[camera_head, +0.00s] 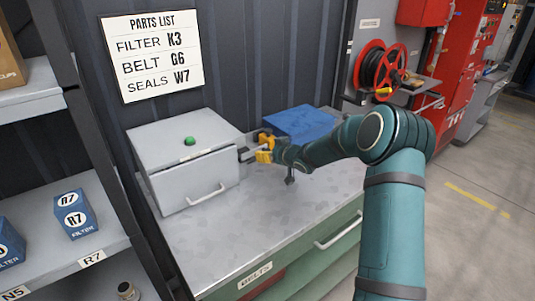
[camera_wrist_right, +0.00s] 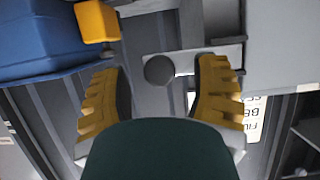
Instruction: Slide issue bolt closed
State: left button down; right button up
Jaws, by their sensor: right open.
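A grey box (camera_head: 188,160) with a front handle and a green button on top stands on the bench. The bolt (camera_head: 245,154) is a small metal piece at the box's right side, partly hidden by my right gripper (camera_head: 264,148). In the right wrist view the bolt shows as a pale bar with a round grey knob (camera_wrist_right: 158,69). The yellow fingers of my right gripper (camera_wrist_right: 160,78) are open, one on each side of the knob, with gaps visible. The box (camera_wrist_right: 285,45) is at the right there. My left gripper is not in view.
A blue container (camera_head: 300,122) with a yellow catch (camera_wrist_right: 97,21) stands on the bench close to my right gripper. The bench top (camera_head: 240,235) is clear in front. A shelf with blue filter boxes (camera_head: 74,214) is at the left.

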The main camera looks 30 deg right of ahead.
aim_at(253, 154)
jog(key=shift+w+f, duration=0.2)
jog(key=shift+w, duration=0.4)
grip_shut()
jog(key=a+b, duration=0.4)
jog(key=shift+s+a, duration=0.15)
jog(key=shift+a, duration=0.1)
jog(key=shift+r, duration=0.1)
